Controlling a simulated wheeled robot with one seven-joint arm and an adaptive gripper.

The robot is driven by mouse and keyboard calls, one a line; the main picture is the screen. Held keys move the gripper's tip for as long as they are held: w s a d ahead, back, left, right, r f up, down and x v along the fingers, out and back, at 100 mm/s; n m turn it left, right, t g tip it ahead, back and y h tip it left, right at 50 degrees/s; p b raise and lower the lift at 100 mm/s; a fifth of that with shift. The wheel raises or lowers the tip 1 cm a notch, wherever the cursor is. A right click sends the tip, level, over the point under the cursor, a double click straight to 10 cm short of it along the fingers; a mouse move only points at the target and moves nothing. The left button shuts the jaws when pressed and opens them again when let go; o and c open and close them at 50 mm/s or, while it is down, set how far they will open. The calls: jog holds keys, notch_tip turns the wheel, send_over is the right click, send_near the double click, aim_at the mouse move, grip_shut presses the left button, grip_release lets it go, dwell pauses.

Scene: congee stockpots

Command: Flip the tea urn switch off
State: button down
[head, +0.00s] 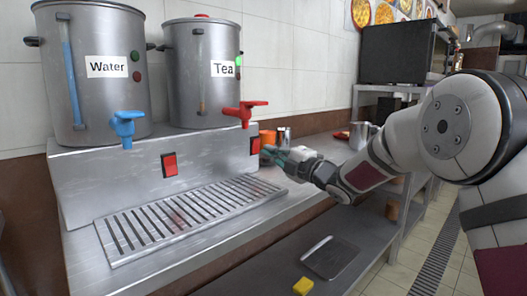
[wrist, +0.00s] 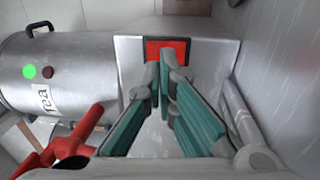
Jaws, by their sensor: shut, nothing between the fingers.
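The tea urn (head: 203,75) is a grey metal cylinder labelled Tea, with a red tap (head: 245,112) and a lit green light (head: 239,60). In the wrist view the tea urn (wrist: 75,75) lies at the left, with its green light lit. The red tea switch (head: 255,145) is on the front of the metal stand, below the tea tap. In the wrist view the switch (wrist: 168,49) shows just beyond the fingertips. My gripper (head: 268,152) is shut and empty, its tips close in front of the switch. Contact cannot be told. It also shows in the wrist view (wrist: 166,68).
The water urn (head: 92,75) with a blue tap (head: 127,127) stands left, above its own red switch (head: 169,164). A slotted drip tray (head: 105,250) lies in front. A tray (head: 331,258) and a yellow block (head: 303,286) are on the lower shelf.

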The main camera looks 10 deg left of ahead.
aim_at(257, 144)
jog(key=shift+b+x, duration=0.3)
jog(key=shift+x, duration=1.45)
